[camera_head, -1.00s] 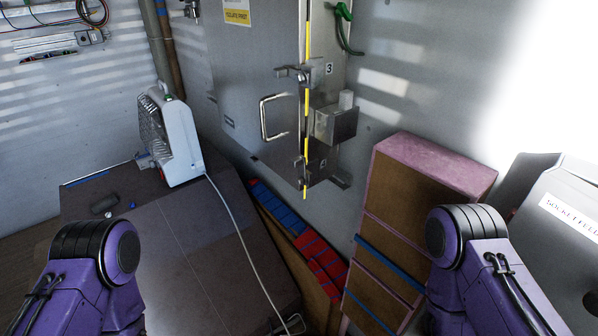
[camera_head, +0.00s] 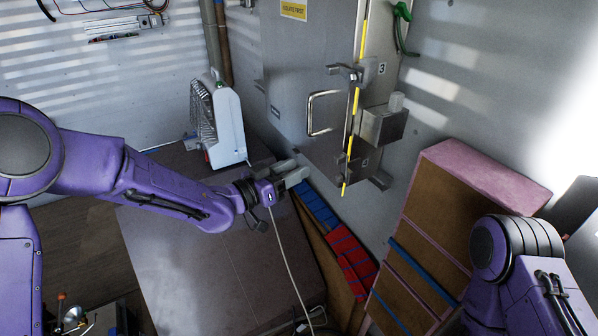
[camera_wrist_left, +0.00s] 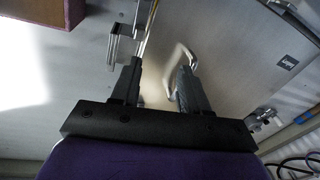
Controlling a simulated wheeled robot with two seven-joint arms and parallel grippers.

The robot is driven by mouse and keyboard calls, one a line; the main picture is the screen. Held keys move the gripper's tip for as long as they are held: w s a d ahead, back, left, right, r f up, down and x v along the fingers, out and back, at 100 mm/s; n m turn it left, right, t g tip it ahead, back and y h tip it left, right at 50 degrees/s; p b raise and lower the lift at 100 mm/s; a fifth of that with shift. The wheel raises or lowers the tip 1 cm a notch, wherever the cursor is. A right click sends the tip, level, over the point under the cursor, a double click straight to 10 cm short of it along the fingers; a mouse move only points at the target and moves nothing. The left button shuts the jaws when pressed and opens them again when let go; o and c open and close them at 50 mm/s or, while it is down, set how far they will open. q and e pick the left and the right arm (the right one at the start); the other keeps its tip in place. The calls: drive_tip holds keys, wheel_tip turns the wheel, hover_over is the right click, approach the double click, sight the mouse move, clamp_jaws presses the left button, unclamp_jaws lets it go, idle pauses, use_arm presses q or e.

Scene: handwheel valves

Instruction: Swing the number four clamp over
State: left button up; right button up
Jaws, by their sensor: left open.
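The tall grey cabinet door (camera_head: 310,75) has two metal clamps at its right edge. The upper clamp (camera_head: 345,71) is beside a plate marked 3. The lower clamp (camera_head: 344,160) is near the door's bottom corner; the number on its plate is too small to read. My left gripper (camera_head: 296,174) is open and empty, left of the lower clamp and apart from it. In the left wrist view, its two fingers (camera_wrist_left: 158,72) are spread, with the door's handle (camera_wrist_left: 186,54) beyond them. Only my right arm shows, not its gripper.
A metal box (camera_head: 381,125) sticks out between the clamps, beside a yellow-black strip (camera_head: 358,100). A white heater (camera_head: 222,125) stands on the dark bench (camera_head: 165,255). Red and blue items (camera_head: 350,262) lie below the door. A pink-edged cabinet (camera_head: 480,175) stands at right.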

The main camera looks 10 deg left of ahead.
sight(335, 161)
use_arm(q)
drive_tip(key=shift+w+d+m+g+h+b, duration=0.15)
drive_tip(key=shift+w+d+m+g+h, duration=0.35)
drive_tip(key=shift+d, duration=1)
drive_tip(key=shift+w+d+m+g+h+b, duration=0.2)
drive_tip(key=shift+w+d+m, duration=0.55)
drive_tip(key=shift+d, duration=0.75)
drive_tip(key=shift+w+d+m+g+h+b, duration=0.15)
drive_tip(key=shift+w+d+m+g, duration=0.25)
drive_tip(key=shift+w+d, duration=0.8)
drive_tip(key=shift+s+d, duration=0.25)
drive_tip(key=shift+s, duration=0.15)
clamp_jaws()
